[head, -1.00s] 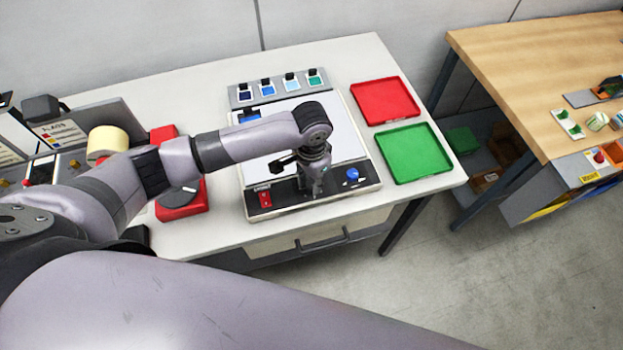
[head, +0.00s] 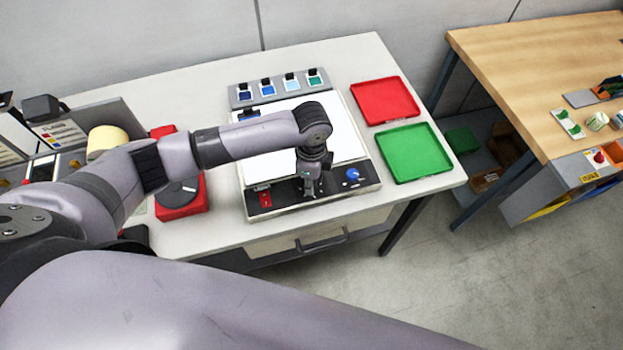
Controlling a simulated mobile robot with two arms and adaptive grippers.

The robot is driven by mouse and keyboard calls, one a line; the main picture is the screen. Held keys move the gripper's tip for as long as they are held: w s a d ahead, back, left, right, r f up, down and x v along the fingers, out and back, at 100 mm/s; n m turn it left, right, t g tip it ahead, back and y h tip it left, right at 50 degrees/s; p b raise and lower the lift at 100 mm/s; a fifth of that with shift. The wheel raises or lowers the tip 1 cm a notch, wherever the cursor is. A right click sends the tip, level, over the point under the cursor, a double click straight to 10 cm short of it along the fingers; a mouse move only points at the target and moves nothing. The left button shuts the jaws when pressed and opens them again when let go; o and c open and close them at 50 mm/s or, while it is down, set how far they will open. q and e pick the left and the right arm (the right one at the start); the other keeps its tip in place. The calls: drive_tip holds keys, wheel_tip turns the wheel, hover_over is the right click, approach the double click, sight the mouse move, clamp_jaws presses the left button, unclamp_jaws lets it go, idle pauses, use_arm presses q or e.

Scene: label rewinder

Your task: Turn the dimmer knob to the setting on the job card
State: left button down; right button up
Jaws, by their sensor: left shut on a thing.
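The light box (head: 248,213) has a bright white top and a dark front control panel. My left gripper (head: 309,193) points down at the middle of this panel and is shut on the dimmer knob, which the fingers hide. The knob's pointer and scale cannot be read. A red switch (head: 264,198) is on the panel to the left, and a blue knob (head: 352,175) is to the right, apart from the gripper. A printed card with coloured squares (head: 60,133) stands at the left; its writing is too small to read. My right gripper is not in view.
A red tray (head: 385,101) and a green tray (head: 414,152) lie right of the box. A rack with several colour samples (head: 279,87) stands behind it. A red device (head: 181,197) is on the left, partly under my arm. A wooden bench (head: 540,60) is at far right.

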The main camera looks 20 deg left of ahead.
use_arm(q)
drive_tip(key=m, duration=0.5)
drive_tip(key=shift+w+r+m, duration=0.1)
drive_tip(key=shift+w+m, duration=0.05)
drive_tip(key=shift+m, duration=0.15)
drive_tip(key=m, duration=0.5)
drive_tip(key=shift+m, duration=0.6)
drive_tip(key=c, duration=1.8)
unclamp_jaws()
drive_tip(key=o, duration=0.5)
wheel_tip(320, 180, up, 12)
drive_tip(key=shift+f, duration=0.1)
